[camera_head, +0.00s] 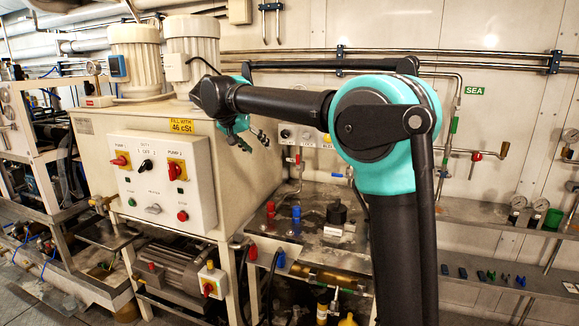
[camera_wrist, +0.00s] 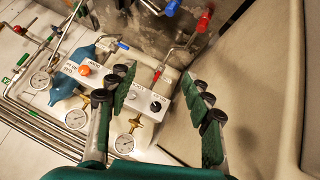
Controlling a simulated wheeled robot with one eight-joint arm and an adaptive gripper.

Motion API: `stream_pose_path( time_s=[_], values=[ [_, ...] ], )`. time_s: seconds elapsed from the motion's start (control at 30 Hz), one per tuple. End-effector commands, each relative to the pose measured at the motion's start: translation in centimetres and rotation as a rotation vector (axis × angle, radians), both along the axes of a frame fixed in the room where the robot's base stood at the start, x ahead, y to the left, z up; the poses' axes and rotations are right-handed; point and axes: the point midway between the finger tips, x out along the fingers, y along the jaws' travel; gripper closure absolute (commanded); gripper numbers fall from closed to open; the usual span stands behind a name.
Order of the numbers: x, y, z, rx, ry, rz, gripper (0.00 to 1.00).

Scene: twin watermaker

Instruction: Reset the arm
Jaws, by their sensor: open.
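My arm (camera_head: 385,140), black with teal joints, rises at the right of centre in the head view and bends left at its upper joint. Its forearm reaches level toward the beige machine cabinet. My gripper (camera_head: 258,135) hangs at the forearm's end, close to the cabinet's right side, partly hidden by the wrist. In the wrist view, the two green-padded fingers of my gripper (camera_wrist: 160,82) stand wide apart with nothing between them. A small panel with knobs (camera_wrist: 148,98) shows behind the gap.
The cabinet's switch panel (camera_head: 155,182) faces front, below two white motors (camera_head: 135,60). A metal bench (camera_head: 295,235) with red, blue and black fittings lies below the forearm. Pipes and a green SEA sign (camera_head: 474,90) are on the wall. A shelf (camera_head: 510,275) holds small parts at right.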

Motion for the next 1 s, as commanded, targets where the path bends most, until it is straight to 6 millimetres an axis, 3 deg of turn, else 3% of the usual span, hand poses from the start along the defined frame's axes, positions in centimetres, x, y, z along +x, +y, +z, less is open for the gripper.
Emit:
stream_pose_path(
  time_s=[0.27,0.47,0.57,0.7,0.83,1.0],
  values=[
    [-1.2,-6.5,-5.0,0.025,0.095,0.016,0.49],
    [-4.4,-13.9,-11.3,0.072,0.192,0.046,0.49],
    [-7.5,-18.4,-15.7,0.114,0.243,0.073,0.49],
    [-13.1,-23.6,-21.8,0.179,0.294,0.118,0.49],
    [-19.2,-27.3,-27.3,0.242,0.315,0.163,0.49],
    [-26.4,-29.6,-32.9,0.308,0.307,0.219,0.49]
  ],
)
